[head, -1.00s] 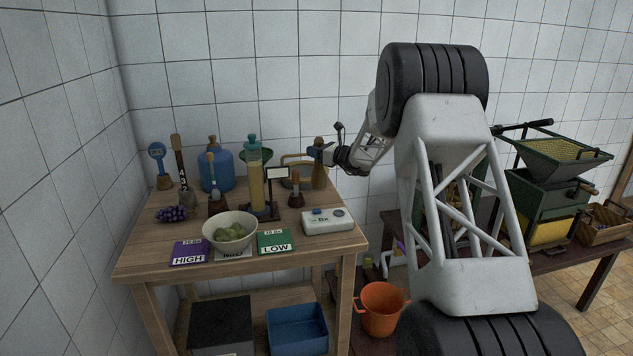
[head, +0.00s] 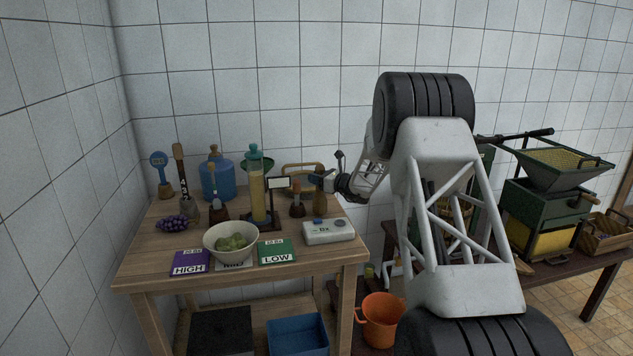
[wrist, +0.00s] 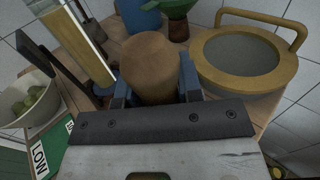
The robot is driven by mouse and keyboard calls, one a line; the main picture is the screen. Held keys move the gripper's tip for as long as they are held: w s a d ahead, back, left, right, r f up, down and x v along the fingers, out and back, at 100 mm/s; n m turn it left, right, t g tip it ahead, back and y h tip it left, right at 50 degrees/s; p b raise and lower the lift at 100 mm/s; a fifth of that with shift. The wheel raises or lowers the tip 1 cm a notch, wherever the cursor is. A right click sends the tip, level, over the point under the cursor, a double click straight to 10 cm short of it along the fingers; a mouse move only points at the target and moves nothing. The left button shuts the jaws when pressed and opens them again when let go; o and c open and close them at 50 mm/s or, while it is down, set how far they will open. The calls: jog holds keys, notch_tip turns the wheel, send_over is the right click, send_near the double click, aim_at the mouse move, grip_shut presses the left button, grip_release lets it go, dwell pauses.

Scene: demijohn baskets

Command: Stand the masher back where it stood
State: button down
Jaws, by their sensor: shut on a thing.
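A wooden-rimmed round vessel with a handle (wrist: 240,62) stands close by. The tall yellow cylinder (head: 257,194) and small display stand are to the left. A white meter (head: 328,232) lies in front. The table's right edge is near.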

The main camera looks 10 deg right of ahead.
jog(key=shift+f, duration=0.75)
jog(key=c, duration=0.8)
grip_release()
jog(key=shift+s+d, duration=0.15)
jog(key=v, duration=1.1)
jog(key=shift+s+d, duration=0.2)
jog(key=shift+s, duration=0.05)
